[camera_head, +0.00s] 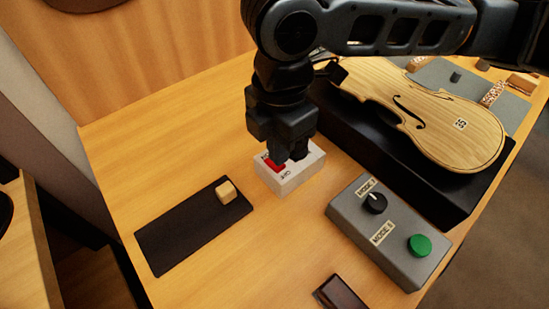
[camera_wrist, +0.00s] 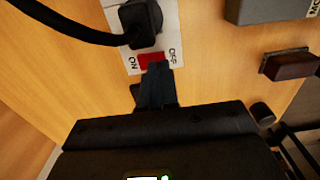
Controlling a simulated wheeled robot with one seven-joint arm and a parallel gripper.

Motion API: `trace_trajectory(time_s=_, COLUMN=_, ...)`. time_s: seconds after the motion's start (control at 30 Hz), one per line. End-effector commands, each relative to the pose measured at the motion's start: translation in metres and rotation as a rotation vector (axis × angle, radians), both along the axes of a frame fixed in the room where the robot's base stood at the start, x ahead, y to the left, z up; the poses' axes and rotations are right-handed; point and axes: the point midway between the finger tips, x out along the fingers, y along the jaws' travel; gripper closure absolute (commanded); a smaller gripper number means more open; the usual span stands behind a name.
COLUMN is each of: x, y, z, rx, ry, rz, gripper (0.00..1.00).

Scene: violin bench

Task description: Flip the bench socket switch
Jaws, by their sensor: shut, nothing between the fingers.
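The bench socket (camera_head: 291,176) is a white box on the wooden bench, below my gripper in the head view. It carries a red rocker switch (camera_head: 272,164) with an OFF label. In the wrist view the red switch (camera_wrist: 152,60) lies between the ON and OFF labels, and a black plug (camera_wrist: 141,22) with a cable sits in the socket. My gripper (camera_head: 283,156) is shut and empty, pointing down over the socket. In the wrist view its fingertips (camera_wrist: 156,68) are at the switch's edge and cover part of it. I cannot tell whether they touch it.
A grey control box (camera_head: 388,240) with a black knob and green button stands right of the socket. A violin body (camera_head: 420,110) lies on a black stand behind it. A dark mat (camera_head: 180,237) with a small wooden block (camera_head: 226,191) lies left.

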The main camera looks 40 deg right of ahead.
Motion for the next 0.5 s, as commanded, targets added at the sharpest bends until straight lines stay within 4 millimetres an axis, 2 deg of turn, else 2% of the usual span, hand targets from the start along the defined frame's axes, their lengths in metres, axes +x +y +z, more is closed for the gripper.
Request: trace_trajectory(time_s=0.5, x=0.0002, y=-0.0001, z=-0.0046, rx=0.0, ry=0.0, rz=-0.001, gripper=1.0)
